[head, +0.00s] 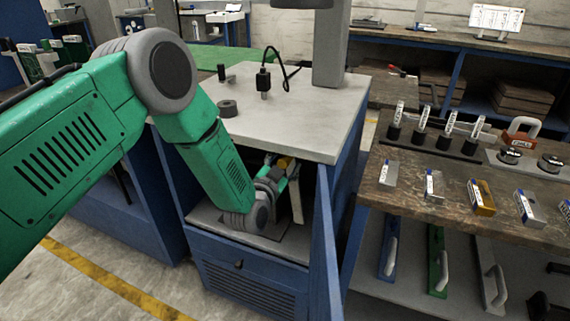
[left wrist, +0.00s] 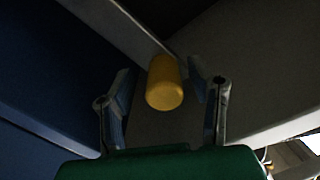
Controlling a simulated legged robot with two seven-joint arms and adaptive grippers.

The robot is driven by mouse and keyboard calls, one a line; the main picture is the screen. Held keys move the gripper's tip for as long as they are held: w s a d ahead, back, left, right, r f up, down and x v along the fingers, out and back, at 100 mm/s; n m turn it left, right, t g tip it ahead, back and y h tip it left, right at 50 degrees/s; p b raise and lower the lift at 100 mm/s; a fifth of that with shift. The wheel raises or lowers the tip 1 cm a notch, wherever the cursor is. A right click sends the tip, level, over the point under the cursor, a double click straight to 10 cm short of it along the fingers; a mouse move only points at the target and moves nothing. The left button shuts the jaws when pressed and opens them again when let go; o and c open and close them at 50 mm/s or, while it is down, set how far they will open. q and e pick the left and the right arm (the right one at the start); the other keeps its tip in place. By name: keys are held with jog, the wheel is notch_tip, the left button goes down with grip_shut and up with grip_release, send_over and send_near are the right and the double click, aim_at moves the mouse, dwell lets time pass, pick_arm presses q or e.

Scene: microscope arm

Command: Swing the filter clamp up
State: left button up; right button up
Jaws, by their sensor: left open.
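A yellow cylindrical piece (left wrist: 165,83) lies between the two fingers of my left gripper (left wrist: 162,88) in the left wrist view. It looks like the grip of the filter clamp, but the rest of the clamp is not clear. A gap shows on each side of it, and the fingers are open around it. In the head view, my left gripper (head: 286,172) is inside the open blue cabinet, under its pale top. A bit of yellow (head: 286,162) shows beside it; my arm and the cabinet hide the rest. My right gripper is not in view.
The blue cabinet door (head: 325,245) stands open just right of my left arm. The pale cabinet top (head: 300,125) is above the gripper and carries a grey ring (head: 228,108) and a black cabled part (head: 264,82). A wooden bench (head: 400,205) with small parts stands at the right.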

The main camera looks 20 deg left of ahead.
pick_arm(q)
jog(key=shift+s, duration=0.15)
jog(key=s, duration=1.1)
jog(key=shift+s+a, duration=0.3)
jog(key=shift+a, duration=0.15)
jog(key=shift+f, duration=0.1)
jog(key=s+a+f+n+g, duration=0.2)
jog(key=s+f+g, duration=0.8)
jog(key=s+f, duration=0.6)
jog(key=s+a+f+n+g, duration=0.1)
jog(key=s+a+g, duration=0.1)
jog(key=s, duration=0.7)
jog(key=s+a+f+n+g+y, duration=0.1)
jog(key=s+g, duration=0.4)
jog(key=s, duration=0.5)
jog(key=shift+s+a+f+n+y, duration=0.15)
jog(key=shift+a+f+n+y, duration=0.15)
jog(key=shift+a+f+n, duration=0.45)
